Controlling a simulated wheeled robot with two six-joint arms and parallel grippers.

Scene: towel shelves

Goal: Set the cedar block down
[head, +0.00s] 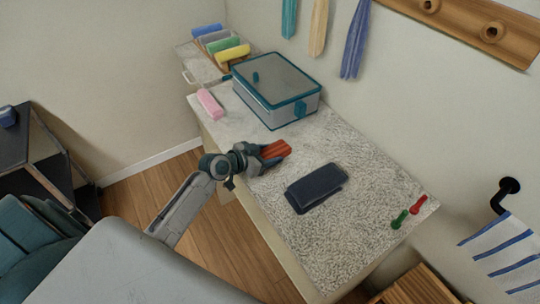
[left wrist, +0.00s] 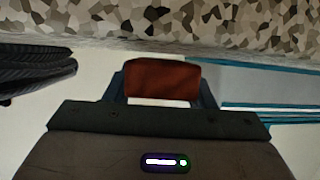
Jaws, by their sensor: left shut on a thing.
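The cedar block (head: 277,149) is a small reddish-brown block at the left side of the speckled counter (head: 352,228). My left gripper (head: 272,152) is shut on it, reaching in over the counter's left edge. In the left wrist view the block (left wrist: 162,78) sits between the fingers, with the speckled surface (left wrist: 190,22) across the top of the picture. I cannot tell whether the block touches the counter. My right gripper is not in view.
A teal-edged lidded box (head: 276,91) stands behind the block, with a pink rolled towel (head: 209,103) to its left. A dark folded cloth (head: 317,187) lies to the right. Green (head: 399,219) and red (head: 418,204) pegs lie near the right edge. Bare counter lies between box and cloth.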

